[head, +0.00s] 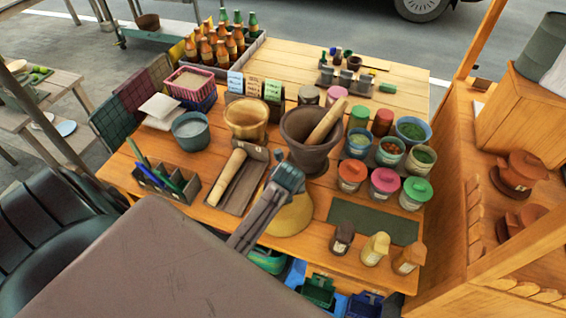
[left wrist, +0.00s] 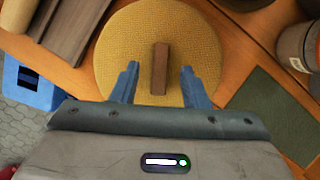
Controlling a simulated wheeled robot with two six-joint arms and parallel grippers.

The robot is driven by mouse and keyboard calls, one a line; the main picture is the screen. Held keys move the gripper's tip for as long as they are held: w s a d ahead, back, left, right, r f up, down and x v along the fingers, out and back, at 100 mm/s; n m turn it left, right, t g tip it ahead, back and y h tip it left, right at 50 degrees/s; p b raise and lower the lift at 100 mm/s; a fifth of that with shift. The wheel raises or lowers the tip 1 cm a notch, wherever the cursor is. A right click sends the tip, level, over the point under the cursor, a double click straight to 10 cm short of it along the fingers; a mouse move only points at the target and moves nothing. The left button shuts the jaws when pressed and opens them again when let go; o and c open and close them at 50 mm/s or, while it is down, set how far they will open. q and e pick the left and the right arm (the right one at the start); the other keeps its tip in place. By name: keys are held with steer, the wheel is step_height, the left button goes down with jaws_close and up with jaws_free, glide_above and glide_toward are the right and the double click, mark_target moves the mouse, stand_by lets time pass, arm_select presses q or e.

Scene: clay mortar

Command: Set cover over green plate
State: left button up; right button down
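The cover, a round yellow woven lid (head: 291,217), lies on the wooden table in front of the mortar. In the left wrist view the lid (left wrist: 117,45) has a brown bar handle (left wrist: 160,72) at its middle. The green plate, a flat dark green rectangle (head: 372,222), lies bare to the right of the lid. It also shows in the left wrist view (left wrist: 268,118). My left gripper (left wrist: 160,70) is open above the lid, its fingers apart on either side of the handle. In the head view my left arm hides part of the lid. My right gripper is not in view.
A dark mortar with a pestle (head: 308,140) stands behind the lid. Several lidded jars (head: 384,183) stand behind the green plate, and small bottles (head: 375,250) stand along its front edge. A tray with a wooden roller (head: 238,182) lies left of the lid.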

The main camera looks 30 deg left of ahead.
arm_select(q)
steer(key=shift+s+d+r, duration=0.15)
steer(key=shift+d+r, duration=0.05)
steer(key=shift+r, duration=0.35)
steer(key=b+v, duration=0.2)
steer(key=v, duration=0.8)
steer(key=s+f+n+h, duration=0.2)
steer(key=s+f+n, duration=0.1)
steer(key=s+n, duration=2)
steer(key=w+a+f+n+b, duration=0.1)
steer(key=f+b, duration=0.1)
steer(key=f, duration=1)
steer(key=w+a+f+n+g+b, duration=0.1)
steer(key=f+n+b, duration=0.1)
steer(key=f, duration=1)
steer(key=w+f+n+b, duration=0.1)
steer(key=f+b, duration=0.2)
steer(key=f, duration=0.8)
steer(key=s+f+b, duration=0.2)
steer(key=s+f, duration=0.7)
steer(key=f, duration=0.4)
steer(key=s+a+f+g+b, duration=0.1)
steer(key=s+f+b, duration=0.2)
steer(key=s+f, duration=0.6)
step_height(320, 180, down, 4)
steer(key=shift+s+a+r, duration=0.1)
steer(key=shift+s+a, duration=0.2)
steer(key=shift+s, duration=0.05)
